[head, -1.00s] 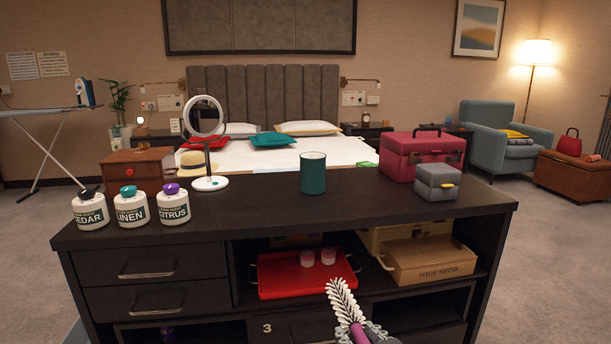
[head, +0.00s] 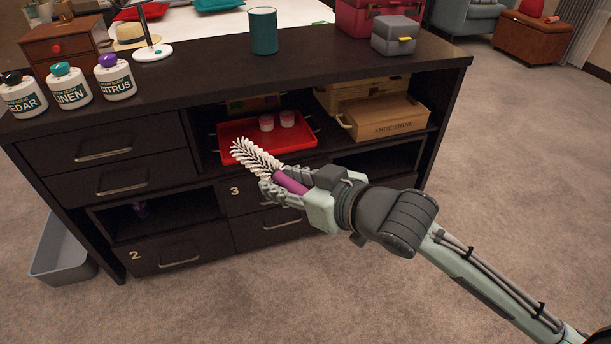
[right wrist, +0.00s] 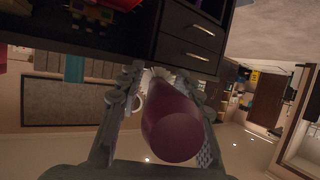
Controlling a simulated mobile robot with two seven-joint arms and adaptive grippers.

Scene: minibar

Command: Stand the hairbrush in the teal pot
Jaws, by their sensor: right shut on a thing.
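The hairbrush has white bristles (head: 255,157) and a purple handle (head: 291,182). My right gripper (head: 274,187) is shut on the handle, in front of the dark cabinet and below its top. The bristle end points up and left in the head view. In the right wrist view the purple handle (right wrist: 175,130) lies between the fingers, its butt end toward the camera. The teal pot (head: 263,32) stands upright on the cabinet top, above and apart from the brush; its inside is not visible. My left gripper is not in view.
The cabinet top (head: 210,75) is clear around the pot. Bottles (head: 116,78) and a mirror stand (head: 153,52) are to its left, a grey box (head: 393,34) to its right. A red tray (head: 225,143) with cups and a shoe-shine box (head: 390,122) sit on the open shelf.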

